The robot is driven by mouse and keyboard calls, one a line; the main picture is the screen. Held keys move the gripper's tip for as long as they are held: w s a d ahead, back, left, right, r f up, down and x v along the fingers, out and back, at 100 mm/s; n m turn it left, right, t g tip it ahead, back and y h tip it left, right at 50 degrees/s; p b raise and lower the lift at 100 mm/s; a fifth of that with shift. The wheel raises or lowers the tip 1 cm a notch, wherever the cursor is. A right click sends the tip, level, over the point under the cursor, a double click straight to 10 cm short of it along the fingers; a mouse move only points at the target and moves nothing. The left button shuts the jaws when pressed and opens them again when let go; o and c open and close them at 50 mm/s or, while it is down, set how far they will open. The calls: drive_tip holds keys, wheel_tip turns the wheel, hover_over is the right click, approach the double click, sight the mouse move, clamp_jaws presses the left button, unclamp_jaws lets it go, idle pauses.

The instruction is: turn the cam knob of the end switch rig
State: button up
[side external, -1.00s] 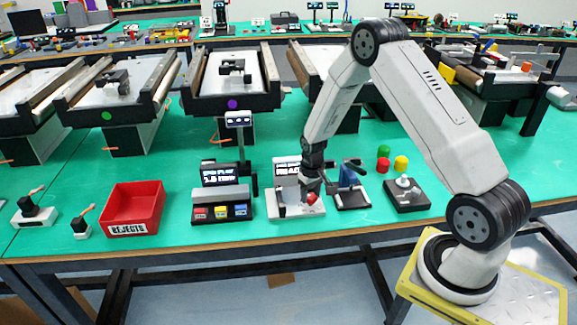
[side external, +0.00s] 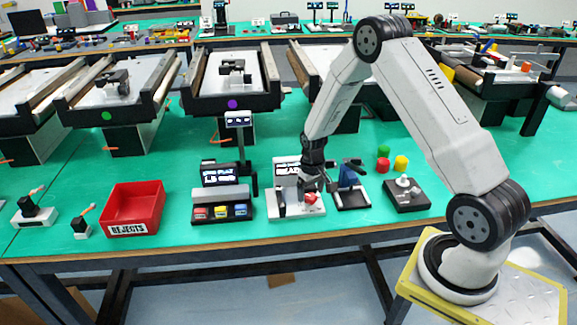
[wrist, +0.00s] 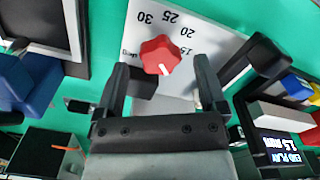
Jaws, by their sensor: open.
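The cam knob (wrist: 160,56) is red and lobed with a white mark, on a pale plate (wrist: 198,30) printed with a number scale. In the side view the knob (side external: 311,198) sits low on the white end switch rig (side external: 288,209), whose small display is lit. My gripper (wrist: 155,75) is open in the wrist view, with one finger on each side of the knob's near edge. No contact with the knob can be made out. In the side view my gripper (side external: 313,186) is just above and beside the knob and partly hides the rig.
A rig with a blue part (side external: 349,177) stands close on the right. Red, green and yellow pieces (side external: 400,163) and a black box (side external: 406,196) are further right.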

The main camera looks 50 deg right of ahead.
sight(311, 196)
drive_tip(key=shift+r, duration=3.4)
drive_tip(key=shift+a+r, duration=0.1)
drive_tip(key=shift+s+a+r, duration=0.1)
drive_tip(key=shift+a+r, duration=0.05)
drive_tip(key=shift+a, duration=0.1)
drive_tip(key=s+a+r+n+t, duration=0.1)
drive_tip(key=s+a+r, duration=0.3)
drive_tip(key=s+a, duration=0.2)
drive_tip(key=s+a+r+n+t, duration=0.1)
drive_tip(key=s+a+r, duration=0.4)
drive_tip(key=a, duration=0.5)
drive_tip(key=shift+s+a+n+t, duration=0.25)
drive_tip(key=shift+s+n+t, duration=0.05)
drive_tip(key=shift+s+n, duration=0.5)
